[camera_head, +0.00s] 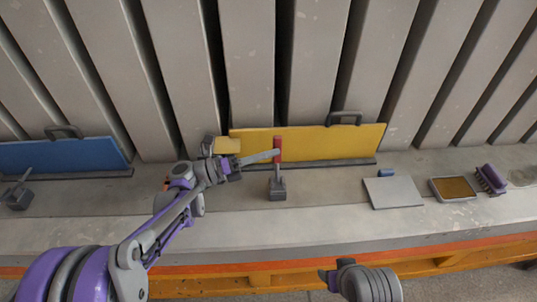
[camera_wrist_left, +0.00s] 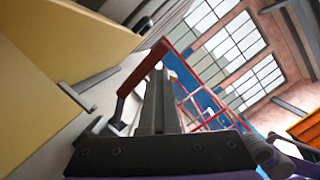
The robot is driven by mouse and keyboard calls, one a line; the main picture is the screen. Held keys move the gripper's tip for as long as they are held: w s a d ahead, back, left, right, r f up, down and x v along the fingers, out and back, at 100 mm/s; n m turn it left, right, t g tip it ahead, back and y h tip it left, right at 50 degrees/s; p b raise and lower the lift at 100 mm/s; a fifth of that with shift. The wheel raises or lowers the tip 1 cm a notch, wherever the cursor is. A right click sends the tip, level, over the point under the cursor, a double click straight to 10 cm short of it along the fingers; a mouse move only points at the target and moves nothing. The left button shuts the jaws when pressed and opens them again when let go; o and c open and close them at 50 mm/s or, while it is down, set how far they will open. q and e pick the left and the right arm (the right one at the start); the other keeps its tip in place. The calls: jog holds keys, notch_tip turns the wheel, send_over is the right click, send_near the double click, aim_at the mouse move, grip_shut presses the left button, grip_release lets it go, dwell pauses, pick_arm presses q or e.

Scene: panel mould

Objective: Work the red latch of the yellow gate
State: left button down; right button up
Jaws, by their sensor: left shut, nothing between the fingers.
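The yellow gate (camera_head: 335,146) is a long upright panel with a dark handle on top, standing at the foot of the grey wall. It fills the left of the left wrist view (camera_wrist_left: 60,45). The red latch (camera_head: 278,142) stands upright before it on a grey base (camera_head: 277,188); it shows as a bent red bar in the left wrist view (camera_wrist_left: 140,68). My left gripper (camera_head: 278,153) is shut and empty, its fingertips across the red latch; the left wrist view shows the fingers (camera_wrist_left: 157,80) close beside it. Contact is unclear. My right gripper (camera_head: 333,272) is low, away from the gate.
A blue panel (camera_head: 60,155) with a grey latch base (camera_head: 18,195) stands at the left. A grey plate (camera_head: 393,192), a tray with brown contents (camera_head: 454,188) and a purple brush (camera_head: 491,180) lie at the right. The front ledge is mostly clear.

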pick_arm(q)
jog(key=shift+w+a+r, duration=0.1)
jog(key=shift+w+r, duration=0.05)
jog(key=shift+w, duration=0.1)
jog(key=v, duration=1)
jog(key=shift+s+a+f+b, duration=0.2)
jog(key=shift+s+a+b, duration=0.1)
jog(key=shift+a, duration=0.05)
